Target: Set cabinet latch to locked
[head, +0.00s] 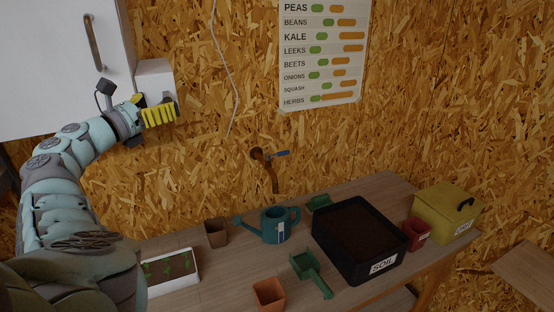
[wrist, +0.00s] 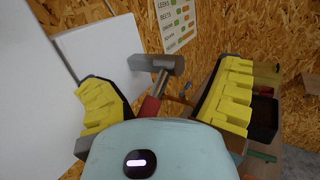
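In the wrist view, a grey metal bar on a red-sleeved stem (wrist: 152,64), apparently the latch lever, stands out by the white panel (wrist: 100,48). My gripper (head: 160,116) is beside the small white box; its yellow fingers are spread wide in the wrist view (wrist: 165,98). The lever lies between them in the picture, with visible gaps on both sides. My wrist housing hides its lower end.
A wooden bench (head: 215,275) below holds a seedling tray (head: 172,285), a teal watering can (head: 276,237), a black soil bin (head: 350,280), pots and a yellow box (head: 447,220). A blue-handled tap (head: 278,154) juts from the wall. The wall right of my gripper is mostly free.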

